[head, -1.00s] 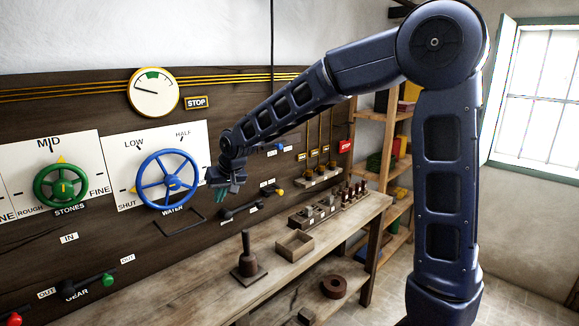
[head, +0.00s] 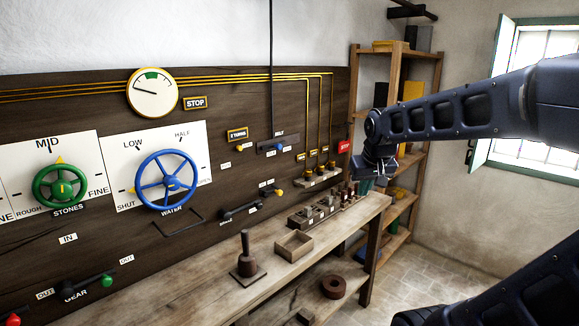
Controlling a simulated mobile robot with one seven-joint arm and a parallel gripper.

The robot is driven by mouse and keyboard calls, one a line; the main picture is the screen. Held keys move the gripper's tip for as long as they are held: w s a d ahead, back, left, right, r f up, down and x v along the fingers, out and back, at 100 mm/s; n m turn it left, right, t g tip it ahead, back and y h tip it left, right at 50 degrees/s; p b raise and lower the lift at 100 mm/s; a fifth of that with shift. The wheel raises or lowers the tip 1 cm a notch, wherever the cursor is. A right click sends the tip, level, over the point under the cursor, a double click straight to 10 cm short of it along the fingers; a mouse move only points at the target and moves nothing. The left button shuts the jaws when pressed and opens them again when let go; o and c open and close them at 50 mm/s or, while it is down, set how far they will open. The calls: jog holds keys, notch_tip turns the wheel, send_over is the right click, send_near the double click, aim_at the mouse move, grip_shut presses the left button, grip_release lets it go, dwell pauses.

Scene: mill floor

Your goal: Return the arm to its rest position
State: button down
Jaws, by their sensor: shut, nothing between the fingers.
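My arm reaches in from the right edge of the head view, its forearm nearly level. My gripper (head: 363,186) hangs at its left end, pointing down, in front of the wooden shelf and close to the right end of the workbench in the picture. It is shut and empty. The fingertips are small and dark here, and I cannot tell how high they are above the bench.
A wooden workbench (head: 215,283) runs below the dark control panel (head: 235,113). On it are an open wooden box (head: 294,246) and a dark handled weight (head: 246,262). The panel carries a blue wheel (head: 166,209) and a green wheel (head: 60,187). A shelf (head: 397,47) stands behind my gripper.

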jog(key=s+d+f+m, duration=0.1)
jog(key=s+d+f, duration=0.1)
jog(key=s+d, duration=0.5)
jog(key=shift+s+d+m+h, duration=0.3)
jog(key=shift+s, duration=0.25)
dwell(1.3)
